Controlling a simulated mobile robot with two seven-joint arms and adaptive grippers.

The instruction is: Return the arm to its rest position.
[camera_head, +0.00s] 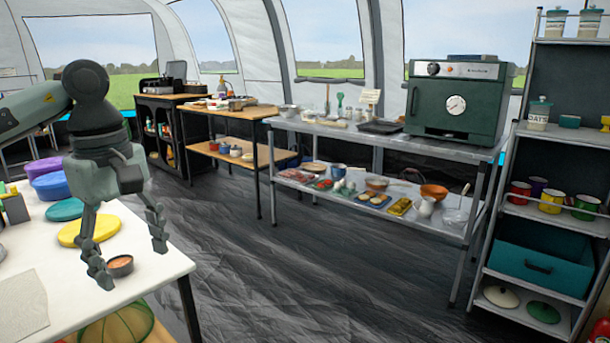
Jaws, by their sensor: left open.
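My left gripper (131,262) is open, fingers pointing down, over the right part of the white table (150,275). A small dark bowl with orange-brown contents (120,265) shows between its two fingertips in the picture. I cannot tell whether the fingers touch the bowl. My left arm comes in from the left edge and bends down at the wrist. My right gripper is not in view.
A metal bench (400,160) with a green oven (455,103) stands across open dark floor. A shelf rack (545,215) stands at right.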

